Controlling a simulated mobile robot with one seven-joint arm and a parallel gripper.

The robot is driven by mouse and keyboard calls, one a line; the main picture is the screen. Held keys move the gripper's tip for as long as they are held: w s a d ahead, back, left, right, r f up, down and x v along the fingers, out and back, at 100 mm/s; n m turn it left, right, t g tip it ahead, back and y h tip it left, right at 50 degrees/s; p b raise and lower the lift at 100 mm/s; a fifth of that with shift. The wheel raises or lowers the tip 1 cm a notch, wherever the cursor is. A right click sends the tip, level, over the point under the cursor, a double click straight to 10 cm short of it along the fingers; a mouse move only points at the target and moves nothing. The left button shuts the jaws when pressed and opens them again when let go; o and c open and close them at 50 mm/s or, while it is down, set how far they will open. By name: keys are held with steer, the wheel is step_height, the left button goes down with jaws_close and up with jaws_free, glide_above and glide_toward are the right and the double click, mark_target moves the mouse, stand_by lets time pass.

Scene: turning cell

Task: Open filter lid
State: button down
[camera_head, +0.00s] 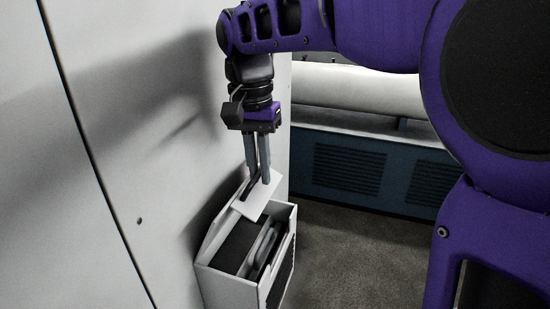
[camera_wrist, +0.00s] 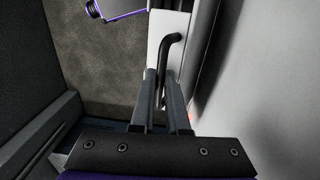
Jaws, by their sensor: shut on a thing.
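The filter lid (camera_head: 258,199) is a white plate with a black bar handle; it is raised and tilted above the filter box. The handle (camera_wrist: 166,58) shows in the wrist view, running from the lid (camera_wrist: 160,28) down between my fingers. My gripper (camera_head: 259,178) points down and is shut on the handle. My gripper's fingers (camera_wrist: 168,95) also show in the wrist view. The filter box (camera_head: 222,283) is white, open on top, and stands against the white wall. Dark and grey parts (camera_head: 250,248) show inside it. The fingers hide part of the handle.
A pale wall panel (camera_head: 140,130) stands close on the left of the box. A blue base with dark vents (camera_head: 350,170) and a white rounded surface (camera_head: 350,88) lie behind. Grey floor (camera_head: 355,250) is clear to the right of the box.

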steer(key=shift+w+a+r, duration=0.15)
steer(key=shift+a, duration=0.5)
steer(key=shift+w+a+r, duration=0.1)
steer(key=shift+w+a, duration=0.05)
steer(key=shift+a, duration=0.45)
steer(key=c, duration=0.9)
jaws_free()
steer(key=shift+r, duration=0.1)
step_height(320, 180, up, 12)
steer(key=shift+w+a, duration=0.15)
steer(key=shift+a, duration=0.2)
steer(key=shift+r, duration=0.1)
